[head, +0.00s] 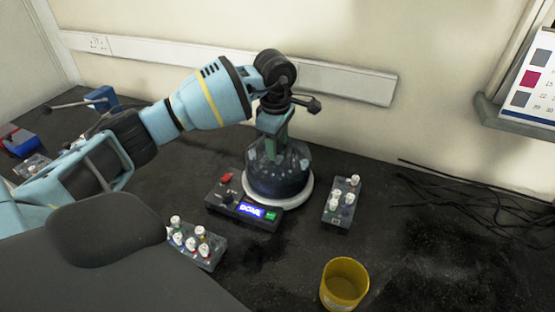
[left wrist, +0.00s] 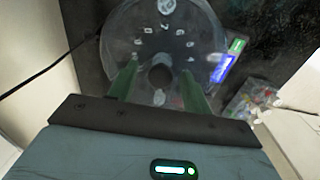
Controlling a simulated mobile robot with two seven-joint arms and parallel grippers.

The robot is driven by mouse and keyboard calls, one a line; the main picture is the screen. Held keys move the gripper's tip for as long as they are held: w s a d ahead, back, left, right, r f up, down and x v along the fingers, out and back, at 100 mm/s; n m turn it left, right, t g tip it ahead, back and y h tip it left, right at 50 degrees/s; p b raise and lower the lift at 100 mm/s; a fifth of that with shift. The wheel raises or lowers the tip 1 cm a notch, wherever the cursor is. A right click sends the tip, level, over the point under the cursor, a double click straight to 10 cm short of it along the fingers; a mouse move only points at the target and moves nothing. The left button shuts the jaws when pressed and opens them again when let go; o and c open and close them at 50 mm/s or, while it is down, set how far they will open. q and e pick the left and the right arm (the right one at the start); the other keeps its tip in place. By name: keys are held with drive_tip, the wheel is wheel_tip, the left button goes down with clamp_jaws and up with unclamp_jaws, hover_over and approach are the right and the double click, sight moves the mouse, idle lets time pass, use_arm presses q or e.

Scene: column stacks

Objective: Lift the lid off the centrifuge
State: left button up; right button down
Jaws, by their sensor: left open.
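The centrifuge (head: 252,211) stands on the dark bench, its front panel lit with a blue display reading "DONE". Its clear domed lid (head: 293,168) is on it, and vial tops show through the lid. My left gripper (head: 280,146) points down at the top of the lid. In the left wrist view the lid (left wrist: 205,35) fills the upper middle, and the two green fingers of my left gripper (left wrist: 160,85) stand apart on either side of its dark round knob (left wrist: 160,76). I cannot tell whether the fingers touch the knob. My right gripper is not in view.
A rack of vials (head: 342,203) stands right of the centrifuge, another rack (head: 198,245) in front to the left. A yellow cup (head: 344,284) is at the front. Black cables (head: 470,195) lie at the right. The bench between cup and cables is clear.

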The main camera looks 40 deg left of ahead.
use_arm(q)
clamp_jaws()
idle(0.3)
wheel_tip(320, 180, up, 10)
idle(0.7)
